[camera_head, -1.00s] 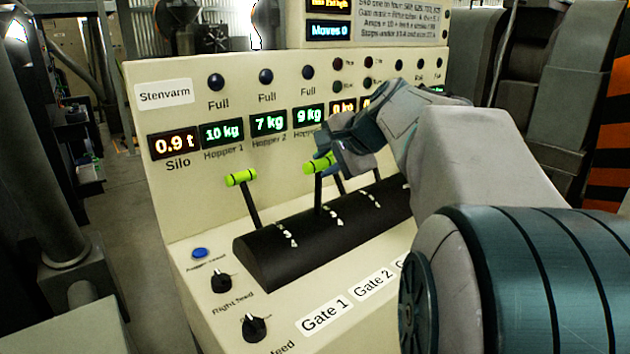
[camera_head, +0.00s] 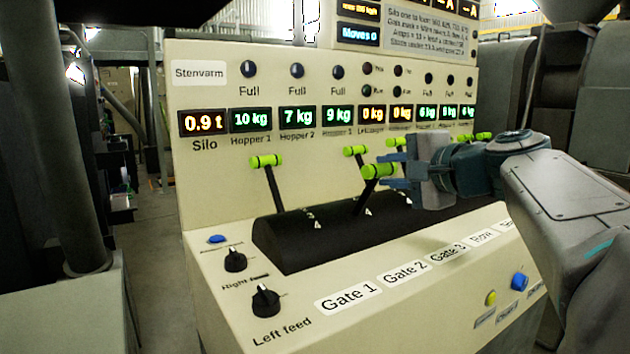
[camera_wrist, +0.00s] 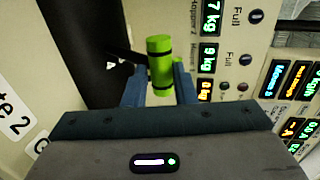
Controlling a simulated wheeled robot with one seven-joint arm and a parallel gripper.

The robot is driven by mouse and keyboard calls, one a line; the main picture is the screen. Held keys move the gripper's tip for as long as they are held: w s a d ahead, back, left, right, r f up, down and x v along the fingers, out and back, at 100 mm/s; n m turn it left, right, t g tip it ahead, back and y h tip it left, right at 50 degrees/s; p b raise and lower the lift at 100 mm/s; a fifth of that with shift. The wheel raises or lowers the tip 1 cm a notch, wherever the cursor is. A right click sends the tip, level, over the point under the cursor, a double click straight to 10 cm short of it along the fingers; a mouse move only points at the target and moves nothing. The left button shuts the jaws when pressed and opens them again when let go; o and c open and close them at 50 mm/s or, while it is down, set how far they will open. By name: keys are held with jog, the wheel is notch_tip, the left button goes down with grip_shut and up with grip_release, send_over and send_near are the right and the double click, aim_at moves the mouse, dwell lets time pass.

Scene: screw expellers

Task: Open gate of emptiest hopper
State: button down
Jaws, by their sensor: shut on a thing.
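My gripper (camera_head: 391,172) is shut on the green handle of the second lever (camera_head: 376,171), above the Gate 2 label. The handle also shows between the blue fingers in the wrist view (camera_wrist: 160,65). This lever leans toward the front right. The Gate 1 lever (camera_head: 266,160) leans back left, free. A third green-topped lever (camera_head: 355,150) stands behind the held one, its stem partly hidden. The Hopper 1 display (camera_head: 250,120) reads 10 kg, the Hopper 2 display (camera_head: 297,117) 7 kg and the Hopper 3 display (camera_head: 338,115) 9 kg.
The levers rise from a black rounded housing (camera_head: 290,245) on the cream panel. More green lever tops (camera_head: 478,137) show at right beyond my gripper. A blue button (camera_head: 217,239) and the Left feed knob (camera_head: 265,300) sit at front left. The Moves display (camera_head: 358,35) reads 0.

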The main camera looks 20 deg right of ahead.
jog(key=shift+s+d+f+b, duration=0.15)
jog(key=shift+s+f+b, duration=0.45)
jog(key=shift+f+b, duration=0.15)
jog(key=shift+f, duration=0.2)
jog(key=c, duration=1.2)
grip_release()
jog(key=shift+w, duration=0.1)
jog(key=shift+c, duration=0.2)
jog(key=shift+r, duration=0.15)
jog(key=s+d+r+p, duration=0.6)
jog(key=s+r, duration=0.3)
jog(key=r, duration=0.2)
jog(key=shift+s+d+p, duration=0.15)
jog(key=shift+d+p, duration=0.25)
jog(key=shift+d, duration=0.15)
